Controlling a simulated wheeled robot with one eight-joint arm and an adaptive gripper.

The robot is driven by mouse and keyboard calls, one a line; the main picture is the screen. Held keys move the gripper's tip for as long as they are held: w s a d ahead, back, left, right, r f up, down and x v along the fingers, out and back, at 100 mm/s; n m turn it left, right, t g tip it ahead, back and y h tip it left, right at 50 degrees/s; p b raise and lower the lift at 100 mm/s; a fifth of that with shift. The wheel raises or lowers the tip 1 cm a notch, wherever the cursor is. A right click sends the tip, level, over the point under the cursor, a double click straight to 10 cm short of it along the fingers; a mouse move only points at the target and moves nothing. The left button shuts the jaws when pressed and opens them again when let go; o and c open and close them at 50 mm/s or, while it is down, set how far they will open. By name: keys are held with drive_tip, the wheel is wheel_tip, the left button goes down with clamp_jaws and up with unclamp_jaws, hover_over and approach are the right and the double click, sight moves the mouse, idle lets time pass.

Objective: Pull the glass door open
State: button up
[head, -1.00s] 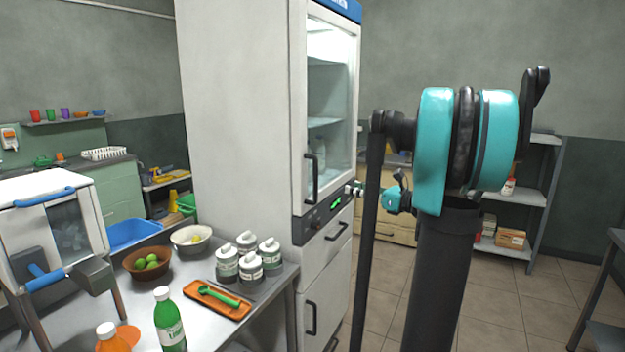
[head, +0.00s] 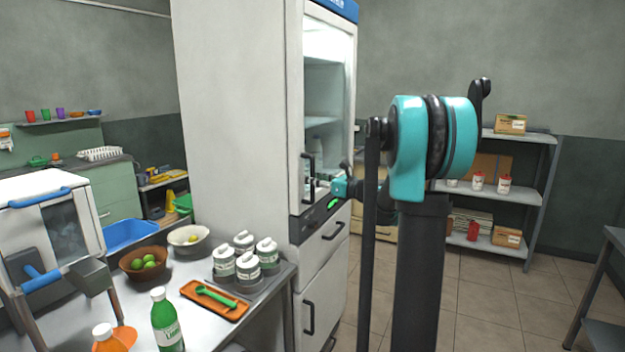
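The glass door (head: 328,88) is on the upper front of a tall white cabinet (head: 235,120) and looks shut. Its black vertical handle (head: 307,164) stands at the door's lower left. My gripper (head: 313,187) reaches in from the right, with its fingertips at the handle's lower part. The fingers are small and partly merge with the dark handle. I cannot tell whether they touch it, go around it or are closed on it.
Below the door are a control panel with a green display (head: 334,204) and drawers with black handles. A steel table (head: 262,318) at left holds canisters (head: 246,262), an orange tray (head: 228,311), bowls and bottles. A shelf rack (head: 520,194) stands at the back right.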

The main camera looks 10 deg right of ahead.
drive_tip(key=shift+w+a, duration=0.15)
drive_tip(key=shift+a, duration=0.1)
clamp_jaws()
idle(0.3)
